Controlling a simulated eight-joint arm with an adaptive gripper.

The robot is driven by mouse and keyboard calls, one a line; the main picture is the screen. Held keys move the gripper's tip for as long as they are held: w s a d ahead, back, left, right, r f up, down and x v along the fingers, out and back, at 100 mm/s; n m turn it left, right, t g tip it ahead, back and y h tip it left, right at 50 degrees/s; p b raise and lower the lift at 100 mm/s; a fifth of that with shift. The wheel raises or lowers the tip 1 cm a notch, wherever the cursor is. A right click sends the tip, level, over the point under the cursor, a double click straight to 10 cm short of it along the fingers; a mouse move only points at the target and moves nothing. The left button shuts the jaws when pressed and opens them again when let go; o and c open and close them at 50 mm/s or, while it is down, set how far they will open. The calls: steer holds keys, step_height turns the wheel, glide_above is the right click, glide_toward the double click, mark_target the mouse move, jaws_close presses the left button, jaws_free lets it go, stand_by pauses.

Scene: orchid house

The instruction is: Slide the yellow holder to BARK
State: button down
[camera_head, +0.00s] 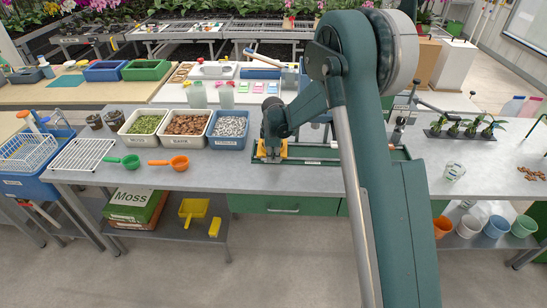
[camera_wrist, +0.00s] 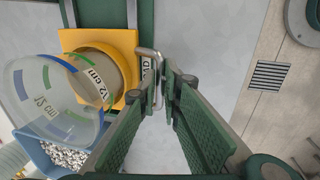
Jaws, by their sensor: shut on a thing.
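The yellow holder (camera_head: 283,150) sits on a green rail unit (camera_head: 310,180) on the grey bench, right of the PERLITE bin, partly hidden behind my arm. In the wrist view the yellow holder (camera_wrist: 92,38) carries a ring marked 12 cm, and a clear pot marked 15 cm (camera_wrist: 42,105) leans across the lower left. My gripper (camera_wrist: 166,78) is shut on the metal handle (camera_wrist: 151,62) at the holder's side. In the head view my gripper (camera_head: 270,158) is low at the holder. The BARK bin (camera_head: 182,139) stands left of the PERLITE bin (camera_head: 228,143).
A bin of green material (camera_head: 141,140) stands left of BARK. A green scoop (camera_head: 124,161) and an orange scoop (camera_head: 170,162) lie in front of the bins. Potted seedlings (camera_head: 465,130) stand at right. Much of the bench front is clear.

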steer(key=d+b, duration=0.2)
steer(key=d, duration=1.3)
steer(key=shift+b, duration=0.4)
steer(key=c, duration=2.5)
jaws_free()
steer(key=shift+r, duration=0.1)
steer(key=shift+s+r, duration=0.35)
steer(key=shift+r, duration=1.6)
steer(key=shift+s+r, duration=0.4)
steer(key=shift+r, duration=1.5)
steer(key=shift+s+r, duration=0.35)
steer(key=shift+r, duration=1.6)
